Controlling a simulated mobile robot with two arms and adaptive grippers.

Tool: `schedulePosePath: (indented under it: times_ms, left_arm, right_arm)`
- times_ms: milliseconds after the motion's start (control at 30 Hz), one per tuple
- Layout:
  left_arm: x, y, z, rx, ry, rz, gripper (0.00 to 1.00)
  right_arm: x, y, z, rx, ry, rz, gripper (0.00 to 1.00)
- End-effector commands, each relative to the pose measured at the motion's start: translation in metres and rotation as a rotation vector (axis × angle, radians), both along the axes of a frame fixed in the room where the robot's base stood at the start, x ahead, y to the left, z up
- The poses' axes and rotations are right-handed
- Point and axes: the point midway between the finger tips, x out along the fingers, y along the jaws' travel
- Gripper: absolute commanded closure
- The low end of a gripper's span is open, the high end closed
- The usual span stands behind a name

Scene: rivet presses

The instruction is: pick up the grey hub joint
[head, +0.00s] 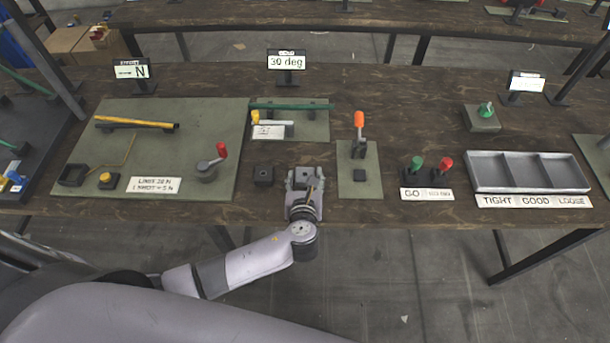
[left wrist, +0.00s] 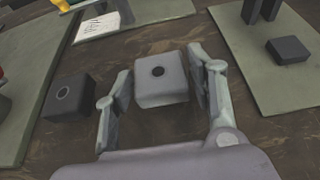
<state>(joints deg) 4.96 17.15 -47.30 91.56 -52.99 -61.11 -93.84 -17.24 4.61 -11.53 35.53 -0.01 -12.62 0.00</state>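My right gripper is not in view.
A dark block with a hole (head: 263,176) stands close to the left of my gripper; it also shows in the wrist view (left wrist: 68,96). A green plate with an orange-handled press (head: 359,130) is close on the right. A grey three-compartment tray (head: 528,172) lies further right.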

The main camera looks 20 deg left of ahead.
Motion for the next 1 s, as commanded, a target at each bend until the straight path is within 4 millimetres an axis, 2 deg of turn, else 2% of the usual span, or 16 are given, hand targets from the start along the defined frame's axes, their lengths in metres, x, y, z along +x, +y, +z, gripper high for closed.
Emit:
schedulePosePath:
  times_ms: [500,800,1000]
  left_arm:
    - [0.0,0.0,0.0,0.0,-0.001,0.0,0.84]
    - [0.0,0.0,0.004,0.0,-0.001,0.0,0.84]
    - [0.0,0.0,0.027,-0.002,-0.004,0.0,0.84]
  right_arm:
    - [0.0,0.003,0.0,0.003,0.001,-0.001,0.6]
    - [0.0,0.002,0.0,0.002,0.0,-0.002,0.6]
    - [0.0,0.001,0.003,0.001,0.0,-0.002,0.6]
